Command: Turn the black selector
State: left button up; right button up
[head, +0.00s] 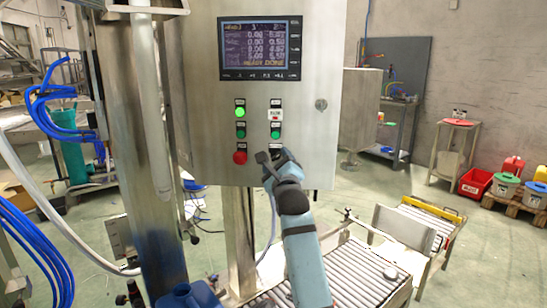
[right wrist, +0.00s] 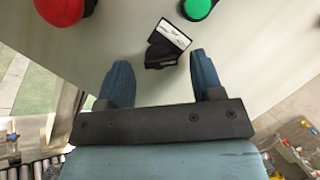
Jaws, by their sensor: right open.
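The black selector (right wrist: 160,55) sits on the steel panel, with a white label (right wrist: 173,35) beside it. In the right wrist view it lies between and just beyond the fingertips of my right gripper (right wrist: 161,73). The fingers are open, one on each side, with a gap to the selector. Whether they overlap it in depth I cannot tell. In the head view my right gripper (head: 270,164) is at the lower part of the control panel (head: 310,150) and largely hides the selector. My left gripper is not in view.
A red button (head: 240,157) is left of the selector and a green button (head: 275,134) is above it. More green buttons (head: 240,112) and a display (head: 260,48) are higher up. A roller conveyor (head: 350,278) stands below, and a steel post (head: 135,130) at left.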

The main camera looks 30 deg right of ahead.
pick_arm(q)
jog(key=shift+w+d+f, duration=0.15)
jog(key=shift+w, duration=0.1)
pick_arm(e)
jog(key=shift+w+d+r, duration=0.1)
jog(key=shift+w+r, duration=0.05)
jog(key=shift+w, duration=0.2)
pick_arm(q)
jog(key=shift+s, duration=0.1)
pick_arm(e)
jog(key=shift+s, duration=0.1)
